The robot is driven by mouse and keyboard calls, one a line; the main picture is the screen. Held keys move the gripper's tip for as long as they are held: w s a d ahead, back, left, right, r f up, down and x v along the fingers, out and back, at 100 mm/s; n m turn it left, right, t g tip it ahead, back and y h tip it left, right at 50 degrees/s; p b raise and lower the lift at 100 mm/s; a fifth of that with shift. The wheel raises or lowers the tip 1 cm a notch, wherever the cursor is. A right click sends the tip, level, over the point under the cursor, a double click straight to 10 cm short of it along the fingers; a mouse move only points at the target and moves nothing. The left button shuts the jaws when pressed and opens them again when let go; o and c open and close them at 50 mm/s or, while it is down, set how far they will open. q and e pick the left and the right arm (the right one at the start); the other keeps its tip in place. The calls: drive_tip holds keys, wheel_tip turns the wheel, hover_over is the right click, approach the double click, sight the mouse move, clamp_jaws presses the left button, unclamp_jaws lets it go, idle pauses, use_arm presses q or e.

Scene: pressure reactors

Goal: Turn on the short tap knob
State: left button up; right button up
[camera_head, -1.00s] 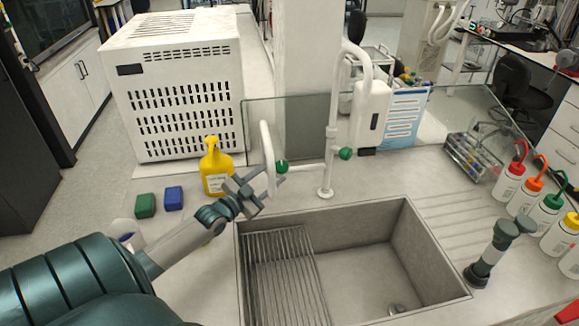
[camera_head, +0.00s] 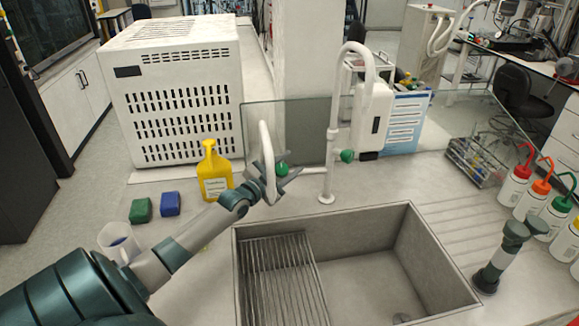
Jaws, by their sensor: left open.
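The short tap (camera_head: 265,150) is a white curved spout left of the tall tap, with a green knob (camera_head: 282,170) on its right side. The tall white tap (camera_head: 331,150) has its own green knob (camera_head: 347,156). My left gripper (camera_head: 280,176) is open at the short tap, its fingers spread around or just beside the green knob. The fingers partly overlap the spout and knob, so I cannot tell whether they touch. My right gripper is not in view.
A sink (camera_head: 420,262) with a drying rack (camera_head: 275,268) lies in front of the taps. A yellow bottle (camera_head: 214,178) stands left of my gripper. A glass pane (camera_head: 300,120) is behind.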

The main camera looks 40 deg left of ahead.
use_arm(q)
drive_tip(key=c, duration=0.8)
